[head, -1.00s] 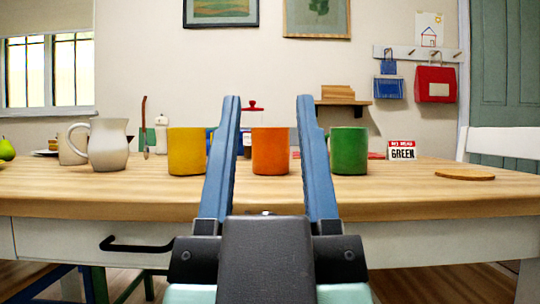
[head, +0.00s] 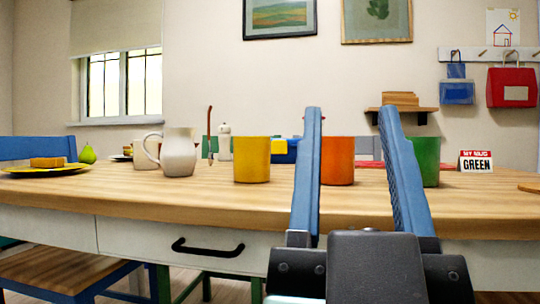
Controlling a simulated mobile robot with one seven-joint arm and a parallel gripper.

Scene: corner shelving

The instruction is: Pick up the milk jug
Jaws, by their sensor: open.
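The white milk jug (head: 179,153) stands upright on the wooden table at the left of the head view, with its handle toward the left. My gripper (head: 350,112) is open and empty, its two blue fingers pointing up in front of the table. It is well to the right of the jug and apart from it. The fingers partly cover the orange mug (head: 338,161) and the green mug (head: 427,160).
A yellow mug (head: 252,160) stands between the jug and my gripper. A pale cup (head: 144,155) is just left of the jug. A pear (head: 87,155) and a yellow plate (head: 70,168) with food lie further left. A sign (head: 475,161) stands at right. The tabletop (head: 150,198) in front of the jug is clear.

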